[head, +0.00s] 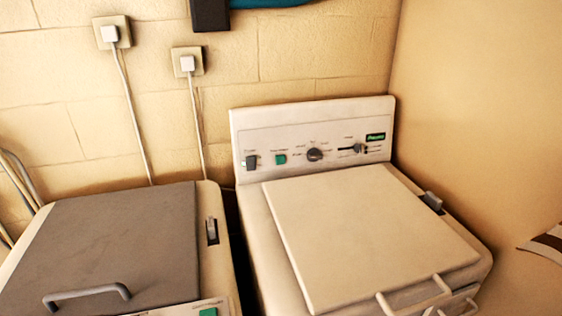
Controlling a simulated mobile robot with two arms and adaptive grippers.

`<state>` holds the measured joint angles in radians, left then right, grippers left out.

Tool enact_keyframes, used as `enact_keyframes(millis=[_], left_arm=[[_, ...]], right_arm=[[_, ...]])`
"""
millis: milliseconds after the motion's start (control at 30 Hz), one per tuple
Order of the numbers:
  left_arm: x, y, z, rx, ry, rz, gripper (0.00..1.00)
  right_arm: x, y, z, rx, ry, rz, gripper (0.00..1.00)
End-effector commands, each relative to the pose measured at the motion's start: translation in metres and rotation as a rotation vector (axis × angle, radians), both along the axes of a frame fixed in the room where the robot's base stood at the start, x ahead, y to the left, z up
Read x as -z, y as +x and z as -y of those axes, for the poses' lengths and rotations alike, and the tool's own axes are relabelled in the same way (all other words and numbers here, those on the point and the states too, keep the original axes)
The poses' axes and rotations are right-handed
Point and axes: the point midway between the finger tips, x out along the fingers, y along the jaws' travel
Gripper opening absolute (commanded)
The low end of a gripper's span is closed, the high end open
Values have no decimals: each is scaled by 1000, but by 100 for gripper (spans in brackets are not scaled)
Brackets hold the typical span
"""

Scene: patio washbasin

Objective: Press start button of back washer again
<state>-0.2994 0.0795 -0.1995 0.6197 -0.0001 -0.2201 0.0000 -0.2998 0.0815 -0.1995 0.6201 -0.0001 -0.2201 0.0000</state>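A cream washer (262,228) stands at the right against the back wall, its pale lid (370,232) shut. Its raised rear panel (330,112) carries a dark switch (251,162), a square green button (281,159), a round dark knob (314,154), a slider (352,149) and a small green-lit display (376,137). A second machine with a grey lid (115,245) stands at the left, nearer to me, with a green button (208,312) at the bottom edge of the view. Neither of my grippers is in view. The button labels are too small to read.
Two wall sockets with plugs (109,34) (187,64) have cords hanging behind the machines. Lid handles (88,293) (415,300) stick up at the front. A dark block (210,14) is at the top. The space above both lids is clear.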

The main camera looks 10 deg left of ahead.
Motion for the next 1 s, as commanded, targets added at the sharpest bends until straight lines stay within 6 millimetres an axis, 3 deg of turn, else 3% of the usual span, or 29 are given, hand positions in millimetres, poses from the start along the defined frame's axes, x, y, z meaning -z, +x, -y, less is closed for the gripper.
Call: enact_keyframes(millis=[33,167,1000], left_arm=[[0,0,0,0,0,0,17],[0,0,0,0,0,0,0],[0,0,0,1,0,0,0]], right_arm=[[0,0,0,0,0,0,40],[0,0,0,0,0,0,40],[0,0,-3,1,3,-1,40]])
